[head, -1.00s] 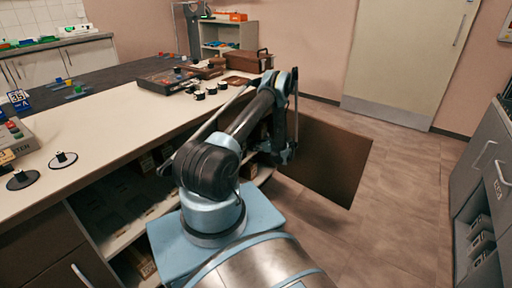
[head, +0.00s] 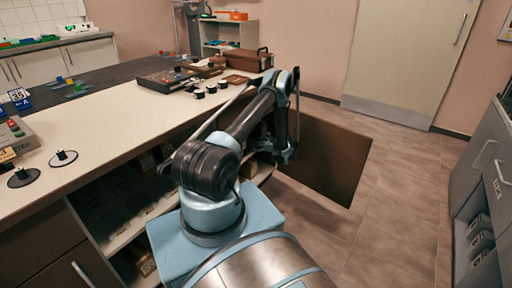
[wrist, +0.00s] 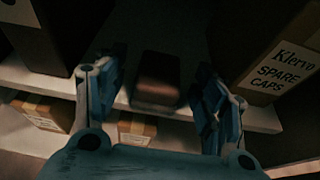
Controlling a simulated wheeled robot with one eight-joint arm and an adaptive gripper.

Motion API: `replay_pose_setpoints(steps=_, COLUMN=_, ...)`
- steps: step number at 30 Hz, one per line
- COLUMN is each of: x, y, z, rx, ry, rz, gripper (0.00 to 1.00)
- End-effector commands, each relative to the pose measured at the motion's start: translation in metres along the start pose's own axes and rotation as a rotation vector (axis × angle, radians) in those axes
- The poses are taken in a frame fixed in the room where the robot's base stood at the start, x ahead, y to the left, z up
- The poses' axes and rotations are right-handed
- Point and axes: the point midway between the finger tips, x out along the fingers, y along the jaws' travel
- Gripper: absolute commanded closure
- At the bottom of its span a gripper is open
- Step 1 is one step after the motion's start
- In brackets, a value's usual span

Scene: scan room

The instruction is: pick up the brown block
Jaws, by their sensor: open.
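The brown block (wrist: 157,80) lies on a dim shelf in the wrist view, between two boxes and close to the shelf's front edge. My gripper (wrist: 160,100) is open, with one finger to the left of the block and one to the right. The block shows between the fingers with a gap on each side; I cannot tell how far ahead of the fingertips it is. In the head view my gripper (head: 283,155) is low beside the counter's open shelves, and the block cannot be made out there.
A box marked "Klervo SPARE CAPS" (wrist: 283,70) stands to the right of the block, and a dark box (wrist: 50,35) to its left. A lower shelf holds cartons (wrist: 135,128). A brown door panel (head: 320,160) stands open right of my arm. Floor beyond is clear.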

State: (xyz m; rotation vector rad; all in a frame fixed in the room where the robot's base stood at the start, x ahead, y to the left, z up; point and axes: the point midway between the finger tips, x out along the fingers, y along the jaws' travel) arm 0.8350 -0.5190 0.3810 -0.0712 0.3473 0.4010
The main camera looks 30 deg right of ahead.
Motion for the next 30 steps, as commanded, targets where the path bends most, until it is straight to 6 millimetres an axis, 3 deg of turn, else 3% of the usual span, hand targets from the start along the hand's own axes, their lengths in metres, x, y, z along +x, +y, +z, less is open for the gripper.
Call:
replay_pose_setpoints(steps=5, x=-0.019, y=-0.001, z=0.0, rx=0.001, ry=0.0, rz=-0.003, gripper=0.36)
replay_pose_setpoints(steps=18, x=-0.097, y=-0.001, z=0.0, rx=0.001, ry=0.001, rz=-0.002, gripper=0.36)
replay_pose_setpoints(steps=24, x=-0.113, y=-0.001, z=0.0, rx=0.0, ry=0.001, rz=-0.001, gripper=0.36)
replay_pose_setpoints(steps=30, x=-0.116, y=-0.001, z=0.0, rx=0.0, ry=0.001, rz=0.0, gripper=0.36)
